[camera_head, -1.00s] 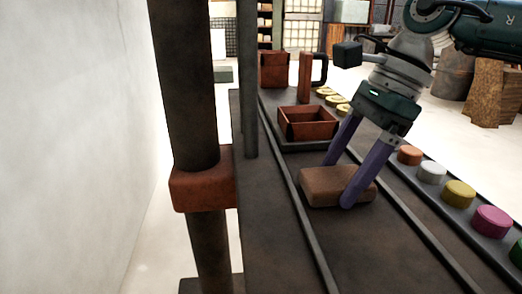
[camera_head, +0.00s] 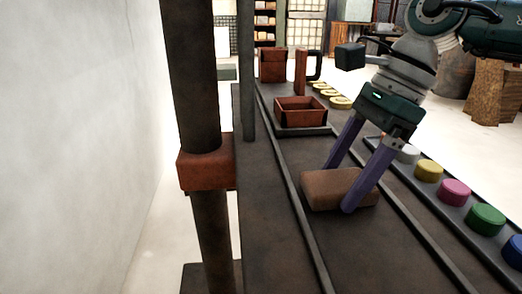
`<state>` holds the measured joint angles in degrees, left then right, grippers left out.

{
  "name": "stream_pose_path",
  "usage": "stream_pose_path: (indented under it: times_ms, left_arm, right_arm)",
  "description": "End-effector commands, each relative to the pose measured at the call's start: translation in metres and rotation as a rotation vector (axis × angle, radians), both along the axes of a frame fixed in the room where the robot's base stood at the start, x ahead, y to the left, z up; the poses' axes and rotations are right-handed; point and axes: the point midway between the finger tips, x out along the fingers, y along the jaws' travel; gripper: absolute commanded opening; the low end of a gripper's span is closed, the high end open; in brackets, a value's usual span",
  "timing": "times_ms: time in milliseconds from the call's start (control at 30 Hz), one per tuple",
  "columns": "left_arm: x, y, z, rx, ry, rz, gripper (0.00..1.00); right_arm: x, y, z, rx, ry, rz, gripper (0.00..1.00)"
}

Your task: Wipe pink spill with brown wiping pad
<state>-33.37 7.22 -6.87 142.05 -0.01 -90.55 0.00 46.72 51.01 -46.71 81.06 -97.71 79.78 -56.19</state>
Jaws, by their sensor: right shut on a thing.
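A brown wiping pad (camera_head: 327,190) is on or just above the dark bench top, in the lower middle of the head view. My right gripper (camera_head: 340,190) reaches down from the upper right, its two purple fingers shut on the pad from either side. I cannot tell whether the pad touches the surface. No pink spill shows on the visible bench. My left gripper is not in view.
A dark bench (camera_head: 268,235) runs away from me, with raised rails. A reddish open box (camera_head: 301,112) stands beyond the pad. Coloured round caps, including a pink one (camera_head: 454,192), line the right edge. A thick dark post (camera_head: 197,80) stands at left.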

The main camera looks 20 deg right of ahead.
Motion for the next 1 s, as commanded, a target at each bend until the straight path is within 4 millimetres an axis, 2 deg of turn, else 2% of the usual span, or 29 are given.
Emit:
stream_pose_path:
  times_ms: [33, 67, 600, 733, 1000]
  left_arm:
    - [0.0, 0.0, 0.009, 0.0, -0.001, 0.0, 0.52]
    - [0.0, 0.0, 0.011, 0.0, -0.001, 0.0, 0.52]
    - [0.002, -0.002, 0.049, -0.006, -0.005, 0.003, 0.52]
    - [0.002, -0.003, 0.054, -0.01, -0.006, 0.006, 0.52]
    - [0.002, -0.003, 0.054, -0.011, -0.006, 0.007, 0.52]
  right_arm:
    - [0.001, -0.001, 0.018, -0.002, -0.006, -0.001, 0.28]
    - [0.0, -0.001, 0.024, -0.003, -0.005, -0.001, 0.28]
    - [-0.001, -0.003, 0.071, 0.0, -0.003, -0.013, 0.28]
    - [-0.001, -0.004, 0.079, 0.0, -0.003, -0.015, 0.28]
    - [-0.001, -0.004, 0.079, 0.0, -0.003, -0.016, 0.28]
